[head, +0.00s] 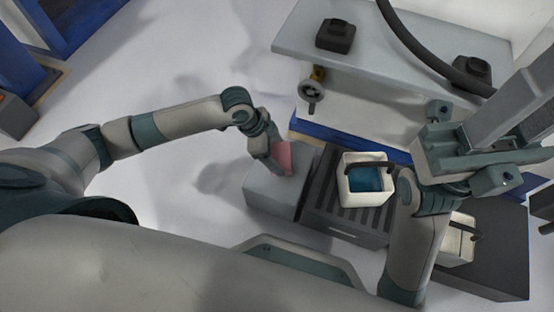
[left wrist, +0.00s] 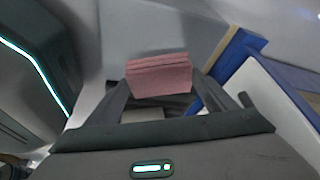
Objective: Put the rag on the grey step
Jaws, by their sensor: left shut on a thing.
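My left gripper (head: 277,165) is shut on a folded pink rag (head: 284,157). The rag also shows between the fingers in the left wrist view (left wrist: 158,76), with its layers stacked at the top edge. The grey step (head: 268,192) is a plain block, below and around the gripper in the head view. The rag appears over its upper right part; I cannot tell whether it touches the top. My right arm (head: 408,240) rises at the right of the head view, and its fingers cannot be made out clearly.
Right of the step is a dark ribbed platform (head: 345,222) bearing a white bucket (head: 352,191) with blue contents. A second white container (head: 461,247) stands farther right. A grey machine table (head: 400,52) with a handwheel (head: 312,91) stands behind. The floor left of the step is clear.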

